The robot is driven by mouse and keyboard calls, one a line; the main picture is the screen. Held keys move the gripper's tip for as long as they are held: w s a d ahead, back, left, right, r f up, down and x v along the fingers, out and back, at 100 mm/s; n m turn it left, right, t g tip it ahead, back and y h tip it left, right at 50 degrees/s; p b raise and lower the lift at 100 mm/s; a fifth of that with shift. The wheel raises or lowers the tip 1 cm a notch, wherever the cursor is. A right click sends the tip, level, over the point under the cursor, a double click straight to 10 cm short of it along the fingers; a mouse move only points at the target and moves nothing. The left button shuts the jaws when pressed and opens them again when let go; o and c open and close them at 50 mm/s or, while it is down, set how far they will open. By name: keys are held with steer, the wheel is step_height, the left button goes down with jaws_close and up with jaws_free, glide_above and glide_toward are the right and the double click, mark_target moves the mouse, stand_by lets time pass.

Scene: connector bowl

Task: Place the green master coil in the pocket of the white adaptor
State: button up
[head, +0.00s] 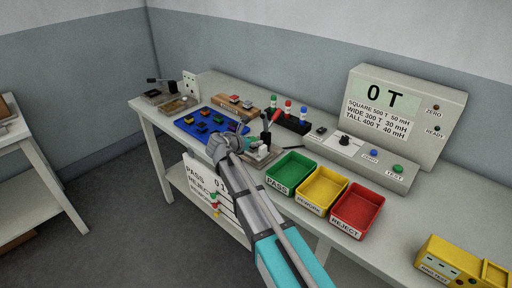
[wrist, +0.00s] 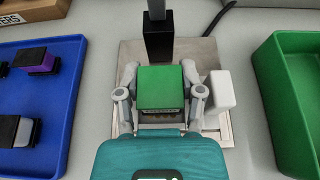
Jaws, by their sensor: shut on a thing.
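A white block (wrist: 219,91), possibly the white adaptor, stands just right of the right finger. Any pocket is hidden under the coil and gripper. In the head view, my gripper (head: 226,146) hides the coil.
A dark upright post (wrist: 158,40) stands just behind the coil. A blue tray (head: 190,124) with several coils lies left, and a green PASS bin (head: 290,170) right. Yellow (head: 322,184) and red (head: 357,208) bins follow.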

steer(key=shift+f, duration=0.45)
steer(key=shift+b, duration=0.3)
steer(key=o, duration=0.9)
steer(key=shift+f, duration=0.1)
steer(key=shift+r, duration=0.2)
steer(key=shift+s+a+r+p, duration=0.1)
steer(key=shift+s+a+p, duration=0.1)
steer(key=shift+p, duration=0.1)
steer(key=p+v, duration=0.3)
steer(key=v, duration=0.6)
steer(key=shift+s+a+r+p, duration=0.15)
steer(key=shift+s+r+p, duration=0.1)
steer(key=shift+p, duration=0.15)
steer(key=shift+v, duration=0.85)
